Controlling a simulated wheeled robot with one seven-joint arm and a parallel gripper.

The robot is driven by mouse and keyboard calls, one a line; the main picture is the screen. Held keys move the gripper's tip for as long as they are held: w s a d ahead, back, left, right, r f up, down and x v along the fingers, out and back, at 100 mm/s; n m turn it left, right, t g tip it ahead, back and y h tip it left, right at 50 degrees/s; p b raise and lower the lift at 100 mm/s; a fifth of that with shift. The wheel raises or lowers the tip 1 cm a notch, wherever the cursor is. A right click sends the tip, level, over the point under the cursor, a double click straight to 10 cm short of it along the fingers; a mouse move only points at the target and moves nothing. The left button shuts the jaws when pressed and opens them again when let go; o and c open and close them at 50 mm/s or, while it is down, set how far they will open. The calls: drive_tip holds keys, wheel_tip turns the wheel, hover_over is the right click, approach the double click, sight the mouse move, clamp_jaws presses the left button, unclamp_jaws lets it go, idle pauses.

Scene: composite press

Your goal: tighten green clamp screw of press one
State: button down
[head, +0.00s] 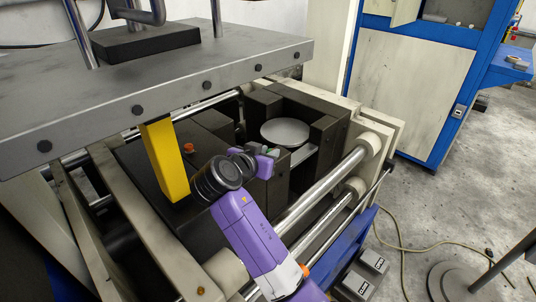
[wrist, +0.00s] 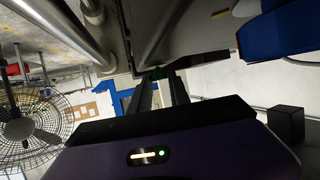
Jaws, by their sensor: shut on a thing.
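Press one (head: 340,175) fills the middle of the head view, with dark blocks, a round grey disc and chrome bars. My gripper (head: 267,151), on the purple arm, reaches in over the chrome bars and is shut on the screw. In the wrist view my two dark fingers (wrist: 160,90) run forward close together, with a dark green bit at their tips. Most of the screw is hidden by the fingers.
A thick grey plate (head: 200,85) overhangs at the upper left, with a yellow block (head: 164,160) below it near my wrist. Chrome bars (head: 325,185) run beside my forearm. A blue-framed cabinet (head: 410,90) stands behind; pedals (head: 374,262) and a cable lie on the floor.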

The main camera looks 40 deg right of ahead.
drive_tip(key=c, duration=1.2)
unclamp_jaws()
drive_tip(key=v, duration=0.7)
drive_tip(key=shift+a+b, duration=0.35)
drive_tip(key=shift+b, duration=0.1)
drive_tip(key=shift+s+r, duration=0.1)
